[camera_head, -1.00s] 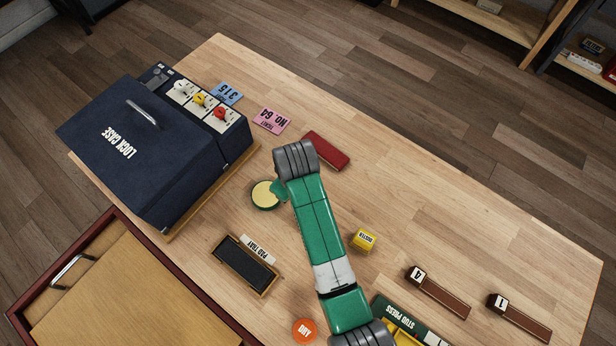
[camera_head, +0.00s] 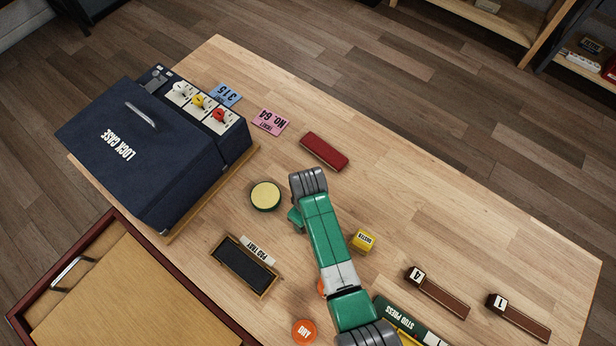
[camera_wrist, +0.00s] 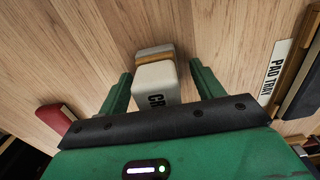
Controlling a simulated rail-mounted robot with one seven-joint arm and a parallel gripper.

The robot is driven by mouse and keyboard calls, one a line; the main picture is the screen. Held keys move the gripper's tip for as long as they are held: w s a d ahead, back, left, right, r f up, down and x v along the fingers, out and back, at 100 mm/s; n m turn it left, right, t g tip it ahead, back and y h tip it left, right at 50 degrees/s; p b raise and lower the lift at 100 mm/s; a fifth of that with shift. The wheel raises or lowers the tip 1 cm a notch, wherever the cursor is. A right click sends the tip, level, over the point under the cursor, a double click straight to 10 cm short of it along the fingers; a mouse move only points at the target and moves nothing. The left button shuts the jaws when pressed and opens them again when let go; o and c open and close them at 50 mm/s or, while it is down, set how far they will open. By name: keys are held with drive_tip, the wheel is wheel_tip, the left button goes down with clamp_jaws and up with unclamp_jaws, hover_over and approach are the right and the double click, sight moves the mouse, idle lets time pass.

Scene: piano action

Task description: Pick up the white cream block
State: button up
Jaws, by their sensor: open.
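The white cream block (camera_wrist: 155,76) shows in the wrist view, with "CR" lettering on its near face and tan and grey bands at its far end. My gripper (camera_wrist: 160,70) is open, with one green finger on each side of the block. Gaps show between the block and the fingers, and I cannot tell how far down the fingers reach. In the head view the block is hidden behind my arm, and only a small green part of my gripper (camera_head: 296,218) shows.
A round green tin with a cream top (camera_head: 265,197) stands left of my arm. A black pad tray (camera_head: 243,266) lies lower left, a yellow duster block (camera_head: 363,241) right, and a dark red block (camera_head: 324,151) above. The navy lock case (camera_head: 150,150) fills the left. Table at upper right is clear.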

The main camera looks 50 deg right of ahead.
drive_tip(key=c, duration=1.1)
drive_tip(key=shift+r, duration=0.15)
wheel_tip(320, 180, up, 10)
drive_tip(key=shift+f+p, duration=0.1)
drive_tip(key=shift+p, duration=1)
